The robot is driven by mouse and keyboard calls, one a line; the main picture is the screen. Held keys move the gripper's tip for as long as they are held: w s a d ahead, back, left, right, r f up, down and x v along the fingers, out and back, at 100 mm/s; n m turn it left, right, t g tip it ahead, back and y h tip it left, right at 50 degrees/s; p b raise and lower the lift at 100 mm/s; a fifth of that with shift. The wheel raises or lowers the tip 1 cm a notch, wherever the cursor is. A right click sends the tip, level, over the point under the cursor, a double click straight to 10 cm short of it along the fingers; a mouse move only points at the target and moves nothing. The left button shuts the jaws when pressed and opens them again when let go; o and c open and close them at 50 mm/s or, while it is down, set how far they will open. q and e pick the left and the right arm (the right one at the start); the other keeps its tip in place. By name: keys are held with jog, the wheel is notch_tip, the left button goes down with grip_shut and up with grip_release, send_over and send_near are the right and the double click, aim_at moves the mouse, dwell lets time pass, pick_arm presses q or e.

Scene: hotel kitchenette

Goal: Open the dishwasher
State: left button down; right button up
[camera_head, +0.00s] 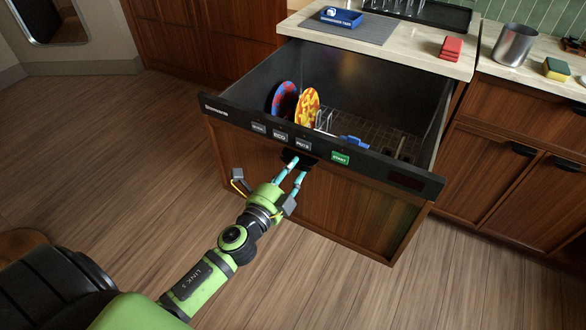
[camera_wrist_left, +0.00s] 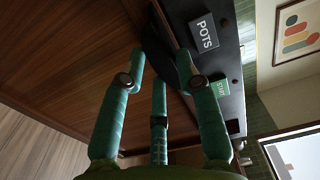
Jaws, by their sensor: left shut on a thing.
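The dishwasher (camera_head: 350,220) is a wood-fronted drawer with a black control panel (camera_head: 405,178) along its top edge. It stands pulled out from the counter, its inside visible from above. My left gripper (camera_head: 297,164) reaches up to the dark handle recess (camera_head: 312,158) below the panel buttons and is shut on the handle. In the left wrist view, the teal fingers (camera_wrist_left: 160,65) meet the dark handle recess (camera_wrist_left: 160,38) beside the POTS button (camera_wrist_left: 204,32). The fingers hide part of the grip. My right gripper is not in view.
Inside the drawer are a blue-red plate (camera_head: 284,97), a yellow-red plate (camera_head: 307,105) and a wire rack (camera_head: 375,130). The wooden floor (camera_head: 130,150) at left is clear.

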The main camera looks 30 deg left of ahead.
pick_arm(q)
jog(key=shift+s+f, duration=0.15)
jog(key=shift+f, duration=0.1)
jog(key=c, duration=1)
grip_release()
jog(key=shift+r, duration=0.1)
jog(key=s, duration=1.2)
jog(key=shift+a, duration=0.25)
jog(key=shift+w, duration=0.1)
